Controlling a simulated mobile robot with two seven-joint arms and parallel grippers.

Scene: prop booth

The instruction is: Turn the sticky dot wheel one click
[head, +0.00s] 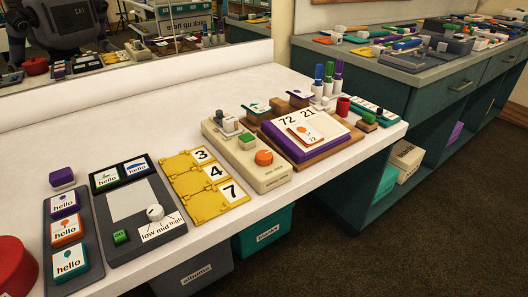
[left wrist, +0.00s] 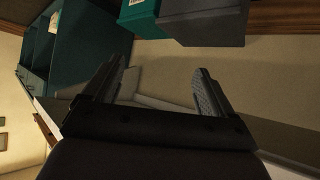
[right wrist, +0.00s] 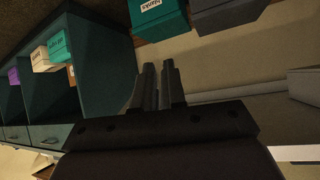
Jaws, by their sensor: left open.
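A cream box (head: 225,150) stands right of the middle of the white table. It has an orange round wheel (head: 264,158) on its front right, a green block (head: 247,141) and grey parts on top. I cannot read a label on it, so I cannot tell for sure that this is the sticky dot wheel. A white dial (head: 155,212) marked low, mid, high sits on a grey board to the left. My left gripper (left wrist: 158,68) is open and empty in the left wrist view. My right gripper (right wrist: 160,64) has its fingers together with nothing between. Neither shows in the head view.
A yellow number board (head: 180,185) lies left of the cream box. A purple pad with number cards (head: 310,130) and several markers (head: 328,80) stand to its right. Bins, including a teal one (head: 262,238), sit below the table. The table's back left is clear.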

